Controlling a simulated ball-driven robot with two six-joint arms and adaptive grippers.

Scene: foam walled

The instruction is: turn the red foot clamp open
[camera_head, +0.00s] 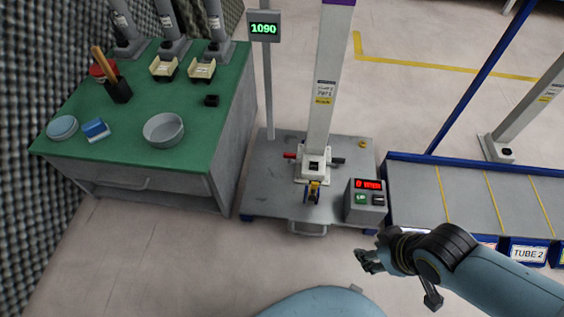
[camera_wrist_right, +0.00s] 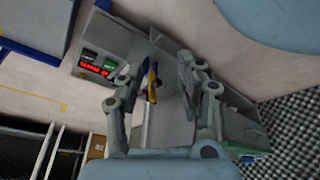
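The red foot clamp (camera_head: 289,155) is a small red lever at the left of the foot of the upright white tube (camera_head: 322,100), on the grey platform (camera_head: 268,190). A black lever (camera_head: 338,160) sits on the right side of the same foot. My right gripper (camera_head: 362,260) is in front of the platform, below the control box and well apart from the clamp. In the right wrist view its two fingers (camera_wrist_right: 156,72) are spread with nothing held between them. I cannot make out the red clamp in that view. My left gripper is not in view.
A green-topped bench (camera_head: 120,150) stands left, a blue-edged rack (camera_head: 460,190) right. The floor in front is clear.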

